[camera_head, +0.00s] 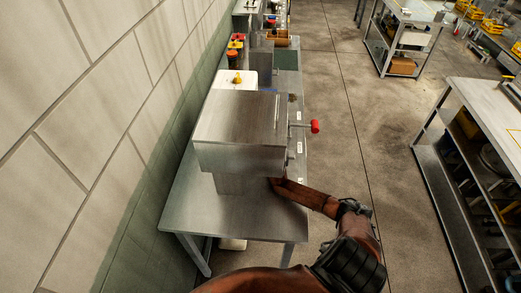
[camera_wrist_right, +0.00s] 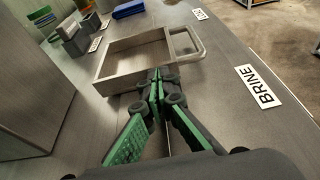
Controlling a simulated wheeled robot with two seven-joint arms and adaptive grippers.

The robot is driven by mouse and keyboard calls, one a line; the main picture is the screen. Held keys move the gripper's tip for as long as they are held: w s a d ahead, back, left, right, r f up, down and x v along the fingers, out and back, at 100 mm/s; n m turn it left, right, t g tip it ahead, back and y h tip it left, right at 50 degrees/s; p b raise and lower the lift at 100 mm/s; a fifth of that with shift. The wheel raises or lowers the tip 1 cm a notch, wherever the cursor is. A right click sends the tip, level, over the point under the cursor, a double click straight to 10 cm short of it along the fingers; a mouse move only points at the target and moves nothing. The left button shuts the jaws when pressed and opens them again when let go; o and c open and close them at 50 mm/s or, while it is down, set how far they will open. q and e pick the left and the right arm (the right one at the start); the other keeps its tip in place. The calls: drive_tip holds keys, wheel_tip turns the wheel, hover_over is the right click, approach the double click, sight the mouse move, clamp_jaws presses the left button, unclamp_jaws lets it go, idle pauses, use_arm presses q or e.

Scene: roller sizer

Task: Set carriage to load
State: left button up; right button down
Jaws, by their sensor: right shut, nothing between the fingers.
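The carriage (camera_wrist_right: 115,82) shows in the right wrist view as a shallow, open metal box with a looped handle (camera_wrist_right: 196,45) on its right side. It looks empty and lies on the steel tabletop. My right gripper (camera_wrist_right: 160,76) has green finger pads. It is shut and empty, with its tips close to the carriage's near right corner; I cannot tell whether they touch it. In the head view the steel machine (camera_head: 240,118) hides the carriage and my right gripper, as my right arm reaches in at its near right lower corner. My left gripper is not in view.
A red-knobbed lever (camera_head: 315,126) sticks out from the machine's right side. The front of the steel table (camera_head: 220,215) is bare. A wall stands close on the left; an open aisle lies on the right.

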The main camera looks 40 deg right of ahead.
drive_tip(key=shift+w+d, duration=0.4)
drive_tip(key=shift+d, duration=0.1)
drive_tip(key=shift+a, duration=0.15)
